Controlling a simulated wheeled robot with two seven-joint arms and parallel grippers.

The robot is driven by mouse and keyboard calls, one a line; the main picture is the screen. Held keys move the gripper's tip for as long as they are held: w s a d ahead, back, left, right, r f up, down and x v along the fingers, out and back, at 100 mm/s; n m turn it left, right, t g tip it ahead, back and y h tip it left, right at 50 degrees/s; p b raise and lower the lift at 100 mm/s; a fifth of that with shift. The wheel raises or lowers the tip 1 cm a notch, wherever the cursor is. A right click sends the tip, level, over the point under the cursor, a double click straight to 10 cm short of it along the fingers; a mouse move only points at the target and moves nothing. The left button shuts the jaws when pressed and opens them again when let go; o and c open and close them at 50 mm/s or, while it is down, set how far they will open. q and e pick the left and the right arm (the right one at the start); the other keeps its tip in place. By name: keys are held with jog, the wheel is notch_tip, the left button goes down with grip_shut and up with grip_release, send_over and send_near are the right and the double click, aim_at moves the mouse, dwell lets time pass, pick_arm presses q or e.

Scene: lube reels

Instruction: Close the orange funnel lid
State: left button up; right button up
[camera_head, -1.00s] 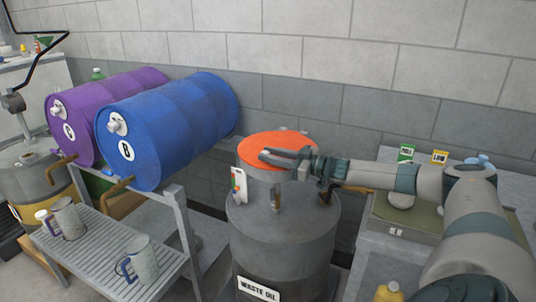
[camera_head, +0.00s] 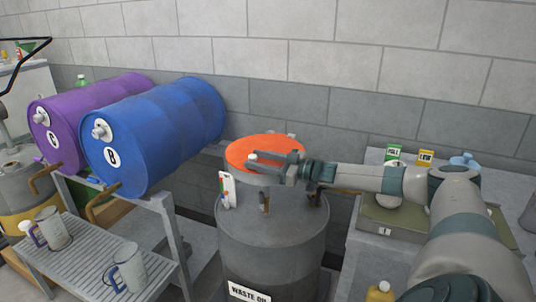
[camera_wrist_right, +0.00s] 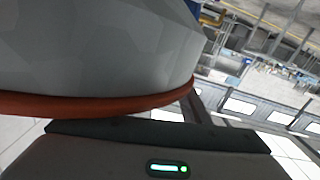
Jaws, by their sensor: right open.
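The orange funnel lid (camera_head: 262,147) lies about level over the grey funnel on top of the waste oil drum (camera_head: 270,245). My right gripper (camera_head: 256,161) is open, with its two fingers spread over the near right part of the lid in the head view. I cannot tell whether the fingers touch it. A small white spot (camera_head: 252,156) shows by the fingertips; I cannot tell what it is. In the right wrist view, the orange rim (camera_wrist_right: 90,104) runs along the grey funnel side (camera_wrist_right: 90,45), close to the gripper's dark body. My left gripper is not in view.
A blue drum (camera_head: 165,130) and a purple drum (camera_head: 75,115) lie on a rack at left, above a slatted shelf (camera_head: 85,262) with jugs. A white tag holder (camera_head: 226,188) stands on the waste oil drum. A bench with small boxes (camera_head: 425,158) is at right.

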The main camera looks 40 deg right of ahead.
jog(key=shift+r, duration=0.55)
jog(key=r, duration=0.1)
jog(key=r+b, duration=0.1)
jog(key=shift+s+d+r, duration=0.1)
jog(key=shift+s+r, duration=0.1)
jog(key=shift+r, duration=0.15)
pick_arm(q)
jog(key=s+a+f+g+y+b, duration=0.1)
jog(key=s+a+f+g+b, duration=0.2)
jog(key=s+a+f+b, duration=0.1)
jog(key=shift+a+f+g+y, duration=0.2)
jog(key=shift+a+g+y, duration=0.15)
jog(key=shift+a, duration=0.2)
pick_arm(e)
jog(key=s+d+r, duration=0.3)
jog(key=s+r, duration=0.4)
jog(key=s, duration=0.3)
jog(key=shift+s+d, duration=0.25)
jog(key=shift+s, duration=0.15)
jog(key=shift+f, duration=0.1)
